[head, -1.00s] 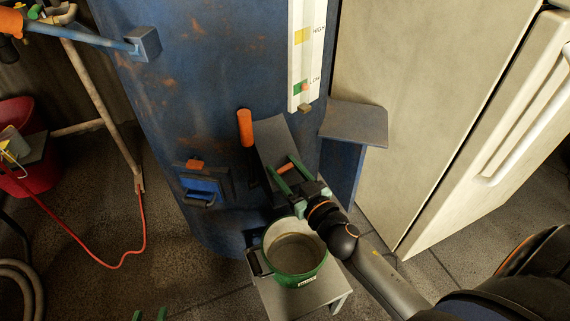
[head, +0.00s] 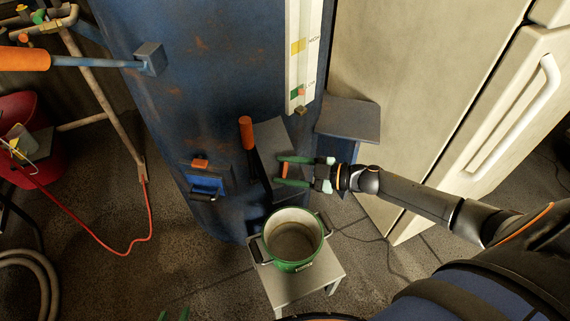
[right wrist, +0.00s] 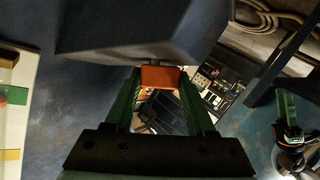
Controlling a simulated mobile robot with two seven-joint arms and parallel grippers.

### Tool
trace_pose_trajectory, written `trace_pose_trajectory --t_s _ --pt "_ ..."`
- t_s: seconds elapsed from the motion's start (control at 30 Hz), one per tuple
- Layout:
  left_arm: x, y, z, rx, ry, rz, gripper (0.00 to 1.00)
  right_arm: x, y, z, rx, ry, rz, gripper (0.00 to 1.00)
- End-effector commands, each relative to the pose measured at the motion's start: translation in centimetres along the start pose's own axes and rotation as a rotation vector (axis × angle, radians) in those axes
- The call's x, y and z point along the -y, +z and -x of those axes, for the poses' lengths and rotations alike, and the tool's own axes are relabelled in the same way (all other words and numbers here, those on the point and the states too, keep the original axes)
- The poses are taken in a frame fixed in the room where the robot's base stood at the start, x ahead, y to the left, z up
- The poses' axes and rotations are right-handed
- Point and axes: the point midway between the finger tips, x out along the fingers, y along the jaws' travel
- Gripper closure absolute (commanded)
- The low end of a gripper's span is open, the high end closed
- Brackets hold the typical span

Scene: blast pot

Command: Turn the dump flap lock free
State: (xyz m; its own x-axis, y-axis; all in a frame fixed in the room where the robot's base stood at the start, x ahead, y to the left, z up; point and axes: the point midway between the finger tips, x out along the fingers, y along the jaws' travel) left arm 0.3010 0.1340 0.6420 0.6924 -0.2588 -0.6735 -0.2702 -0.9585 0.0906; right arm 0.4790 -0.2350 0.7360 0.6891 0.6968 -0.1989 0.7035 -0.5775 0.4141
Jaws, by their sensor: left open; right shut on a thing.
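The dump flap lock appears to be the small orange tab (head: 285,170) on the side of the dark grey slanted chute (head: 272,145) on the blue vessel. My right gripper (head: 283,171) reaches it from the right, its green fingers on either side. In the right wrist view the orange tab (right wrist: 160,77) sits between the fingertips, below the grey chute body (right wrist: 140,30), and the gripper is shut on it. My left gripper (head: 174,314) shows only its green fingertips at the bottom edge of the head view, apart and far from the chute.
A green pot (head: 291,267) stands on a grey stool (head: 325,272) below the chute. An orange-handled lever (head: 246,133) is left of the chute. A small blue hatch with an orange latch (head: 200,163) is further left. A grey shelf (head: 350,118) and pale cabinet (head: 405,80) stand right.

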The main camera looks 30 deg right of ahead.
Motion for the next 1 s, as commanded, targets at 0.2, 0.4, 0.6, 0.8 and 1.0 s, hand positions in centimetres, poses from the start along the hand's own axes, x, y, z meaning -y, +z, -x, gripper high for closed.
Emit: trace_pose_trajectory --t_s 0.2,0.4,0.6,0.8,1.0 --pt "0.06 -0.74 0.15 -0.017 -0.003 0.0 0.5 -0.56 -0.08 0.09 0.001 -0.172 0.107 1.0" --pt "0.24 -0.47 0.04 -0.012 -0.006 0.0 0.5 -0.53 0.01 0.11 0.0 -0.31 0.184 1.0" --pt "0.28 -0.28 -0.04 -0.009 -0.007 0.0 0.5 -0.45 0.08 0.14 -0.001 -0.414 0.24 1.0" --pt "0.27 -0.2 -0.07 -0.006 -0.007 0.0 0.5 -0.4 0.1 0.16 -0.001 -0.475 0.273 1.0" --pt "0.22 -0.43 0.02 -0.011 -0.006 0.0 0.5 -0.31 0.09 0.17 -0.002 -0.501 0.287 1.0"
